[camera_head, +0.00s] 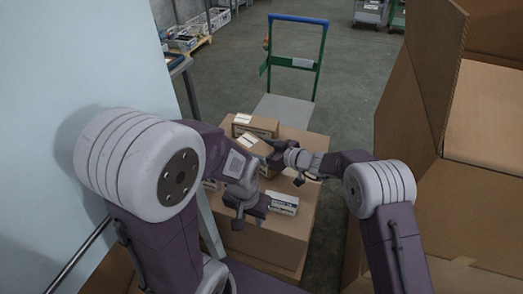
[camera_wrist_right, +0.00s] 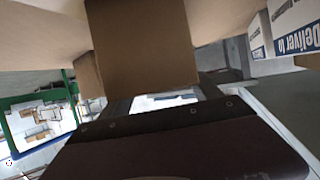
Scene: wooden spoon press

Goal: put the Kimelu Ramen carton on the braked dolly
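The dolly (camera_head: 285,108) stands beyond the cartons, with a grey platform, green frame and blue handle; its green frame also shows in the right wrist view (camera_wrist_right: 72,92). A brown carton (camera_head: 254,146) with a pale label sits tilted at my right gripper (camera_head: 274,163), which appears shut on it. A plain brown carton face (camera_wrist_right: 142,45) fills the middle of the right wrist view; the fingertips are mostly hidden. My left gripper (camera_head: 251,213) is open and empty, beside a white-labelled carton (camera_head: 283,203). The label names are too small to read, so I cannot tell which is Kimelu Ramen.
Another labelled carton (camera_head: 256,124) lies at the far edge of a large brown carton base (camera_head: 262,242). Tall open cardboard boxes (camera_head: 480,140) stand at right, a pale panel (camera_head: 85,55) at left. The floor (camera_head: 345,85) right of the dolly is clear.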

